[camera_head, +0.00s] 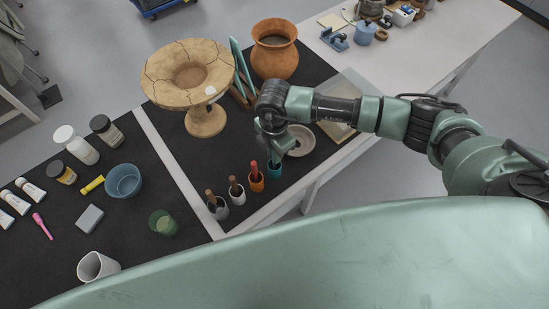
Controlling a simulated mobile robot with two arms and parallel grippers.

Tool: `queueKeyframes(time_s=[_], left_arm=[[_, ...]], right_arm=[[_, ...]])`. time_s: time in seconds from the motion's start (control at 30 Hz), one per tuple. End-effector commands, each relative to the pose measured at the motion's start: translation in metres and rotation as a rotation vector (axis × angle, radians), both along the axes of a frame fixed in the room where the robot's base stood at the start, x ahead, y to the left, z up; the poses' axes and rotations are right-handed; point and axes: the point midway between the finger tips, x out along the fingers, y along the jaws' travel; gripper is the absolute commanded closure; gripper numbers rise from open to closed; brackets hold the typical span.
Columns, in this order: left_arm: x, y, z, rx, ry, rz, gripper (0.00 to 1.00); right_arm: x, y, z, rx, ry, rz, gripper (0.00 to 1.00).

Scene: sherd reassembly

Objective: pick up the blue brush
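My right gripper (273,153) points down over the teal cup (274,171), which is at the right end of a row of small cups. The fingers are small and partly hidden by the hand, so I cannot tell whether they are open or shut. A blue brush is not clearly visible; the gripper covers the space just above the teal cup. A red-handled brush (254,168) stands in the orange cup (257,184) beside it. My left gripper is not in view.
Brown-handled brushes stand in a white cup (237,194) and a grey cup (219,210). A shallow dish (304,143) lies right of the gripper. A cracked pedestal bowl (205,122) and a terracotta pot (275,60) stand behind. A green cup (163,225) is at front left.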

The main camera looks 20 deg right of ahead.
Motion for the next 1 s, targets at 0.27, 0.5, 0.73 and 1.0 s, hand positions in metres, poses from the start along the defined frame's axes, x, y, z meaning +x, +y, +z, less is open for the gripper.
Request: queueKeyframes(time_s=[0.27,0.5,0.73,1.0], left_arm=[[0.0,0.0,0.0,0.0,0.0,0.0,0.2],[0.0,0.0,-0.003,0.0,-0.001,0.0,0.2],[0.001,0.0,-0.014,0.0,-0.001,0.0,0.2],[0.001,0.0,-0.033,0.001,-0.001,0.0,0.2]], right_arm=[[0.0,0.0,0.0,0.0,0.0,0.0,1.0],[0.001,0.0,0.011,0.002,-0.002,-0.001,1.0],[0.002,0.0,0.049,0.003,-0.005,0.001,1.0],[0.002,0.0,0.123,0.002,-0.009,0.002,1.0]])
